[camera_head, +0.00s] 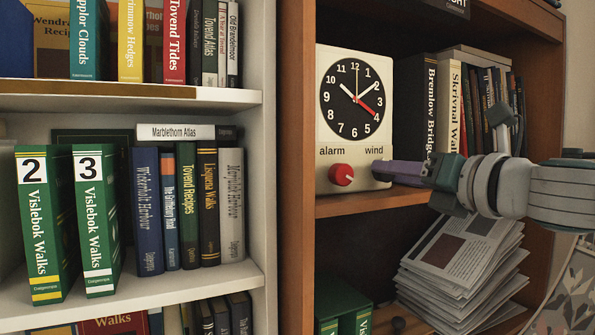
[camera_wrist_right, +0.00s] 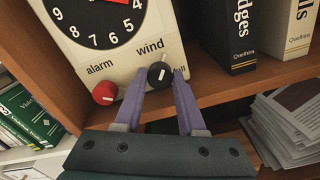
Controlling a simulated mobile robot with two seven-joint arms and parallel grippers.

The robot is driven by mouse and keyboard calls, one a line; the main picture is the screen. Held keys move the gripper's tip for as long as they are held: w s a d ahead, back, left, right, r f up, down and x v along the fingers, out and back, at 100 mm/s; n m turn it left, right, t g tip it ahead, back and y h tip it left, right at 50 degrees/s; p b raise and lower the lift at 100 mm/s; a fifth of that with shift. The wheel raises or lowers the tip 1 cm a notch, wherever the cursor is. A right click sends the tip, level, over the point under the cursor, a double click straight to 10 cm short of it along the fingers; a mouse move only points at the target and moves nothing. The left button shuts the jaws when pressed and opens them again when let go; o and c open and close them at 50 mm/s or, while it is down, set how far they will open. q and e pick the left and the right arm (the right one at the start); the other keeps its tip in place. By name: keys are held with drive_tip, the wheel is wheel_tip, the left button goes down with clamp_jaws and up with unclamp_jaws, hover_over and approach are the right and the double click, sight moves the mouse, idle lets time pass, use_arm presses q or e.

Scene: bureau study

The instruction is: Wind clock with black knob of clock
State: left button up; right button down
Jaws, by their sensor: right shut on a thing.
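The clock (camera_head: 329,113) is a cream box with a black dial, standing upright on a brown wooden shelf; it also shows in the right wrist view (camera_wrist_right: 105,72). A red knob (camera_head: 342,175) sits under the word "alarm". The black knob (camera_wrist_right: 159,74) sits under "wind", with a white mark on its face. My right gripper (camera_head: 398,172) reaches in from the right, and its purple fingers (camera_wrist_right: 162,90) are shut on the black knob, one on each side. In the head view the fingers hide the black knob. My left gripper is out of view.
Books (camera_head: 418,103) stand on the shelf right of the clock. A stack of newspapers (camera_head: 455,265) lies below my right arm. A white bookcase (camera_head: 225,97) full of books stands on the left. The shelf edge (camera_head: 370,202) runs just under the gripper.

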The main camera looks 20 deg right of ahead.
drive_tip(key=m+p, duration=0.1)
drive_tip(key=m, duration=0.7)
drive_tip(key=m+p, duration=0.2)
drive_tip(key=m, duration=0.6)
drive_tip(key=m+p, duration=0.1)
drive_tip(key=m, duration=0.7)
drive_tip(key=shift+d+f+p, duration=0.1)
drive_tip(key=shift+f+p, duration=0.15)
drive_tip(key=shift+p, duration=0.1)
drive_tip(key=shift+m, duration=0.5)
drive_tip(key=c, duration=0.9)
unclamp_jaws()
drive_tip(key=shift+c, duration=0.2)
drive_tip(key=o, duration=0.4)
drive_tip(key=shift+r, duration=0.1)
drive_tip(key=shift+o, duration=0.2)
